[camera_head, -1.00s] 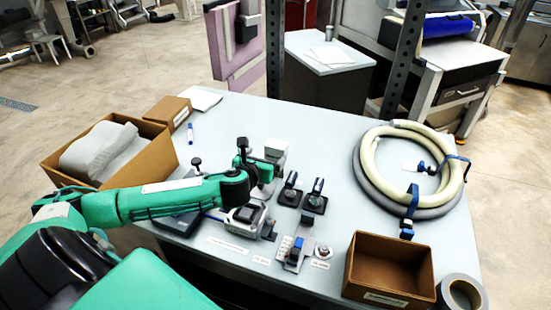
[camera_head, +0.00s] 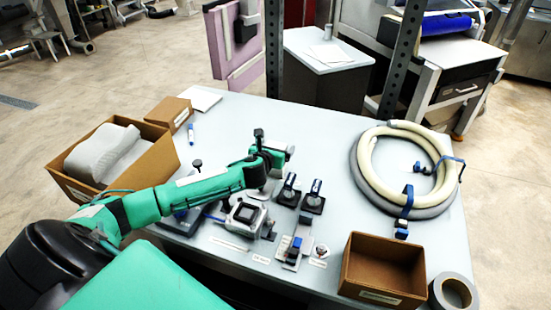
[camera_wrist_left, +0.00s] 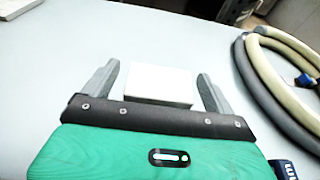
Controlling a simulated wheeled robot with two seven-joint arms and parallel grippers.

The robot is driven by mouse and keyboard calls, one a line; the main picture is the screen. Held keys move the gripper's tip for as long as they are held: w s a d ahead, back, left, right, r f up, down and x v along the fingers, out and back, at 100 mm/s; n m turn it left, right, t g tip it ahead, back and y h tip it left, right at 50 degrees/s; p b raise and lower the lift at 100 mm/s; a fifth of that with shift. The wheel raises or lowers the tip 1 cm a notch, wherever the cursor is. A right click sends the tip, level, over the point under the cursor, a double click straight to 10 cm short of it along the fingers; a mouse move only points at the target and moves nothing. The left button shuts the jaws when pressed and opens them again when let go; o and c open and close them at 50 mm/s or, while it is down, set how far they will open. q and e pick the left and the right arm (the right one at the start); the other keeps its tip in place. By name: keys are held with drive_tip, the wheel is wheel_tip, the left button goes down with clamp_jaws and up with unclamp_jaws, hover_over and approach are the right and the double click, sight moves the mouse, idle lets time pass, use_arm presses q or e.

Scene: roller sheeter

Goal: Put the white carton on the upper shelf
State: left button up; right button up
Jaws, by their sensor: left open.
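The white carton (camera_wrist_left: 158,86) lies between the two grey fingers of my left gripper (camera_wrist_left: 157,80) in the left wrist view, with a gap on each side. My left gripper (camera_head: 280,158) is open and reaches over the middle of the table in the head view, where it hides most or all of the carton. The fingers do not appear to touch the carton. My right gripper is in neither view. No upper shelf board shows, only dark perforated uprights (camera_head: 402,62) at the table's back.
A coiled hose (camera_head: 362,185) lies at the right of the table (camera_head: 330,140). An empty brown box (camera_head: 384,296) and a tape roll (camera_head: 435,293) sit front right. A carton with grey foam (camera_head: 160,160) stands left. Small valves and fixtures fill the front middle.

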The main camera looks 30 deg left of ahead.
use_arm(q)
drive_tip(key=shift+r, duration=0.1)
drive_tip(key=c, duration=1.6)
